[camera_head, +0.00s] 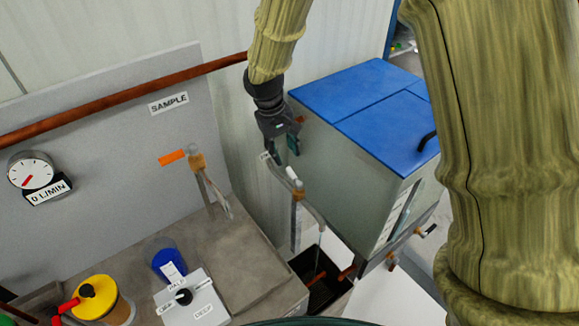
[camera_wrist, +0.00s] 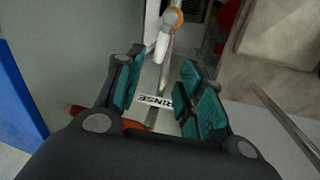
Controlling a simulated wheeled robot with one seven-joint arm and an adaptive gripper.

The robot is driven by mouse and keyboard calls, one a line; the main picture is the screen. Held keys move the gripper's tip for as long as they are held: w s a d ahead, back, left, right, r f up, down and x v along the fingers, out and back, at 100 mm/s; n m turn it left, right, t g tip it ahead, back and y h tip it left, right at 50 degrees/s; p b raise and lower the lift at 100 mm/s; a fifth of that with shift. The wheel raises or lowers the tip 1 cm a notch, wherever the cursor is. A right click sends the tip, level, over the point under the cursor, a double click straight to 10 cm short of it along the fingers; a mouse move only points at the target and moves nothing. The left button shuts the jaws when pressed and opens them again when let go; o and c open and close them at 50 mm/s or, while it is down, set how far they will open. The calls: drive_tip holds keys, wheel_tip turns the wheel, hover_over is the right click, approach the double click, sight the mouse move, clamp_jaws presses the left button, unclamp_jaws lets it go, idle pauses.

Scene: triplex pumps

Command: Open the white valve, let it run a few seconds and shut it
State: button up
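The white valve handle (camera_head: 292,173) sits on a thin grey pipe just below and right of my gripper (camera_head: 281,150) in the head view. In the wrist view the white handle (camera_wrist: 162,47) is a short white cylinder beyond the fingertips, beside a round tan-and-grey fitting (camera_wrist: 172,18). My gripper (camera_wrist: 160,90) is open, with teal pads apart and nothing between them touching. A label reading RINSE (camera_wrist: 155,101) shows between the fingers, on or near the pipe. I cannot tell the valve's exact setting.
A dark drain box (camera_head: 318,285) lies below the curved pipe. A blue-lidded tank (camera_head: 365,105) stands close on the right. A SAMPLE panel (camera_head: 120,180) carries a round gauge (camera_head: 31,170) labelled L/MIN. An orange handle (camera_head: 172,158), a blue cup (camera_head: 167,258) and a HALF/DEEP switch box (camera_head: 190,298) are left.

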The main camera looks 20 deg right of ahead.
sight(290, 170)
drive_tip(key=shift+w+d+f+p, duration=0.1)
drive_tip(key=shift+d+f+p, duration=0.2)
drive_tip(key=shift+f, duration=1.05)
drive_tip(key=shift+d+f+p, duration=0.25)
drive_tip(key=shift+f, duration=1.1)
drive_tip(key=shift+w+d+f+p, duration=0.1)
drive_tip(key=shift+d+f+p, duration=0.2)
drive_tip(key=shift+f, duration=1.05)
clamp_jaws()
